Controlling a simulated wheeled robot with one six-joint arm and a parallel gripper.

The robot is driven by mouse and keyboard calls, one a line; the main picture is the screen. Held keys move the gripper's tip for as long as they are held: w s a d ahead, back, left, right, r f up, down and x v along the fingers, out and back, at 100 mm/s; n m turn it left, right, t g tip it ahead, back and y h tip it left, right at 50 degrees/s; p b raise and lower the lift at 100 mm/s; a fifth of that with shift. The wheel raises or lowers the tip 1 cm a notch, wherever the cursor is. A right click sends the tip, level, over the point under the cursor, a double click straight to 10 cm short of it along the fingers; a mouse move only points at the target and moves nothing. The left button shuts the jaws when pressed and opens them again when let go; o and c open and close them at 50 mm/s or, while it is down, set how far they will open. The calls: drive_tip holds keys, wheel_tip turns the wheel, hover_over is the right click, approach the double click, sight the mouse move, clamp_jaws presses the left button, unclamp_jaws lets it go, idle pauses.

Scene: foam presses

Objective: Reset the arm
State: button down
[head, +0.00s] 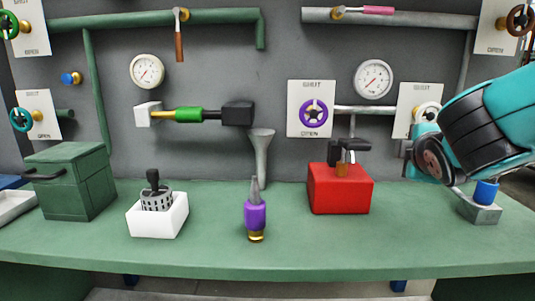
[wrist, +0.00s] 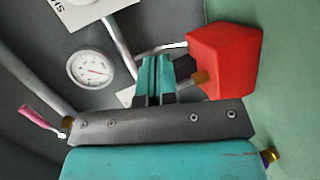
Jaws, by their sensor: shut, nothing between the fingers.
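My gripper (wrist: 157,62) shows in the wrist view as two teal fingers side by side, shut with nothing between them. The red box (wrist: 225,60) lies just to the right of the fingers in that view; its brass stem (wrist: 200,78) and dark handle are partly hidden behind them. In the head view my teal arm comes in from the right edge, above the bench, with its wrist to the right of the red box (head: 340,190). The fingers cannot be made out there.
The green bench (head: 320,255) carries a green box (head: 75,185), a white holder (head: 158,220), a purple-bodied nozzle (head: 255,215) and a grey block with a blue top (head: 486,195). Valves, gauges and pipes fill the wall behind. The bench's front strip is clear.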

drive_tip(key=s+a+f+m+g+y, duration=0.25)
drive_tip(key=s+a+g, duration=0.2)
drive_tip(key=s, duration=0.35)
drive_tip(key=s+a+f+m+g+y, duration=0.25)
drive_tip(key=s+a+f+g, duration=0.2)
drive_tip(key=s, duration=0.45)
drive_tip(key=s+a+f+m+g+y, duration=0.25)
drive_tip(key=s+a+g, duration=0.2)
drive_tip(key=s, duration=0.35)
wheel_tip(320, 180, up, 15)
drive_tip(key=s+p, duration=0.2)
drive_tip(key=p, duration=1.2)
drive_tip(key=shift+a, duration=0.25)
